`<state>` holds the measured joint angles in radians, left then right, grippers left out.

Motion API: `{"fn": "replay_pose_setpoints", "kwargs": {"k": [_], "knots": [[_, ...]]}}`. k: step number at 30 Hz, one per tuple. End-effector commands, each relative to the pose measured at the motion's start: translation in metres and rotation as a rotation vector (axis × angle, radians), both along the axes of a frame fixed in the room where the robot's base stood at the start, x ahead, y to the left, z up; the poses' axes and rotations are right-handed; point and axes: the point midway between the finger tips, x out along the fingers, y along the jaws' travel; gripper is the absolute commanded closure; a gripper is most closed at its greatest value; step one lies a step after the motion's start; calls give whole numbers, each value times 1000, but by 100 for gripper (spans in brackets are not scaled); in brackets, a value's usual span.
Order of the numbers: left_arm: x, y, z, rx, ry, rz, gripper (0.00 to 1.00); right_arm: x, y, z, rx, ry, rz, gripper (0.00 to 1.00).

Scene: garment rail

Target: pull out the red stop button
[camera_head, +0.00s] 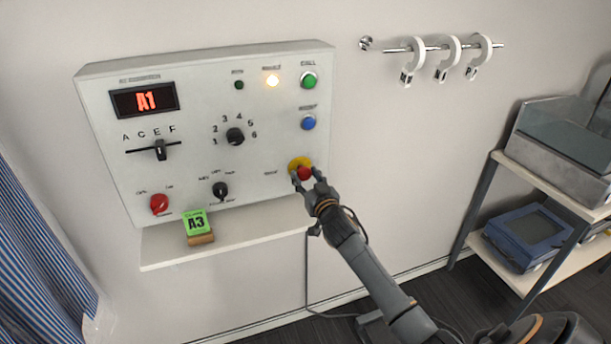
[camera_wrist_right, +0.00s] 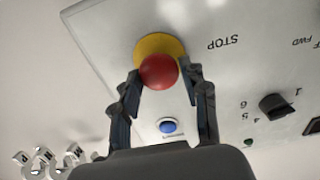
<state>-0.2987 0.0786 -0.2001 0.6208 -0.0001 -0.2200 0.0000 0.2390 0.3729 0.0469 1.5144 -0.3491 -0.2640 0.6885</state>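The red stop button (camera_head: 304,173) sits on a yellow round base at the lower right of the white control panel (camera_head: 265,140). In the right wrist view the red stop button (camera_wrist_right: 158,72) shows as a round head in front of its yellow base (camera_wrist_right: 157,45), beside the word STOP. My right gripper (camera_head: 305,177) is at the button. Its two fingers (camera_wrist_right: 165,75) stand on either side of the red head, with a visible gap on the right side; the left finger looks very near it, and contact cannot be told. My left gripper is not in view.
The panel also has a blue button (camera_head: 308,122), a green button (camera_head: 309,80), dials, a slider and a red knob (camera_head: 159,204). A shelf (camera_head: 165,250) below holds a green A3 card (camera_head: 196,223). A rail with white hooks (camera_head: 448,55) is at upper right; a rack (camera_head: 545,180) stands right.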

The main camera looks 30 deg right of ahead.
Motion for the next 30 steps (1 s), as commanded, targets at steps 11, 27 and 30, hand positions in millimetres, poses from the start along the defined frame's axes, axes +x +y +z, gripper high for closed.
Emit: {"fn": "replay_pose_setpoints", "kwargs": {"k": [11, 27, 30], "knots": [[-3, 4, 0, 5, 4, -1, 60, 0, 0, 0, 0, 1, 0, 36], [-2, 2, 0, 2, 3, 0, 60, -83, 21, -2, 3, 2, 1, 36], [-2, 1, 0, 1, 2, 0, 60, -99, 24, -1, 2, 1, 0, 36]]}}
